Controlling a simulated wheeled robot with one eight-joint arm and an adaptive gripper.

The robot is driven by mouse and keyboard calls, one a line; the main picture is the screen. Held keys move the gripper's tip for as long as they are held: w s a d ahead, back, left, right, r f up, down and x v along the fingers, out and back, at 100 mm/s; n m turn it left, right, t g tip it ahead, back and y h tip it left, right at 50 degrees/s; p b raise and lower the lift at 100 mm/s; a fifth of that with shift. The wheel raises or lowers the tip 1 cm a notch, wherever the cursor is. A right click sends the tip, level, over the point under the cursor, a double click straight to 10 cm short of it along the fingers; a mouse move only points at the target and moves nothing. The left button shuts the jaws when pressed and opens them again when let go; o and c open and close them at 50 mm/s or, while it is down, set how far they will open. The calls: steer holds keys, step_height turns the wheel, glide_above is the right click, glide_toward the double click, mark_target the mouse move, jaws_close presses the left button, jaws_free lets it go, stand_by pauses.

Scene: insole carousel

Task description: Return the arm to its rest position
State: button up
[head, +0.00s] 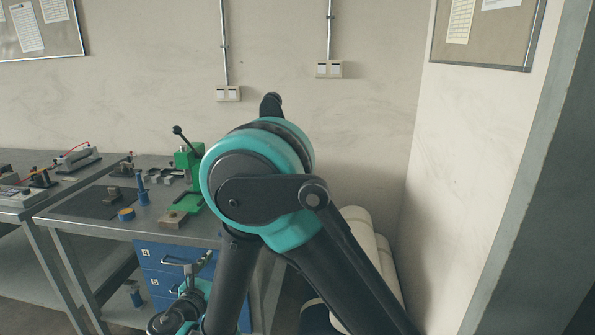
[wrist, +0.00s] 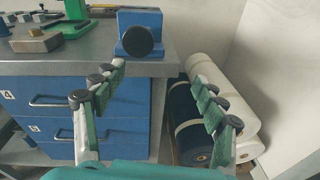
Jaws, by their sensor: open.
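My gripper (wrist: 157,63) is open and empty in the wrist view, its two green-padded fingers spread wide. Between and beyond the fingertips are a blue block with a round black face (wrist: 138,40) at the bench edge and the front of the blue drawers (wrist: 60,100). In the head view my arm rises in a large bend across the middle and comes back down. My gripper shows low in front of the blue drawer unit (head: 155,258), partly hidden by my own arm.
A wall closes off the right side.

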steer(key=w+d+f+m+g+h, duration=0.1)
steer(key=w+d+m+g, duration=0.25)
steer(key=d, duration=0.55)
steer(key=w+d+f+m+g+h, duration=0.1)
steer(key=w+d+m+g, duration=0.15)
steer(key=d+m, duration=0.45)
steer(key=w+d+f+m+g+h, duration=0.1)
steer(key=w+d+m+g, duration=0.15)
steer(key=d, duration=0.85)
steer(key=s+d+f+m+g+y, duration=0.2)
steer(key=s+d+m, duration=0.4)
steer(key=d+m, duration=0.2)
steer(key=s+d+f+m+g+y, duration=0.2)
steer(key=s+d+m, duration=0.5)
steer(key=m, duration=0.4)
steer(key=shift+d+f+m+y, duration=0.15)
steer(key=shift+d+m+y, duration=0.15)
steer(key=shift+d+y, duration=0.4)
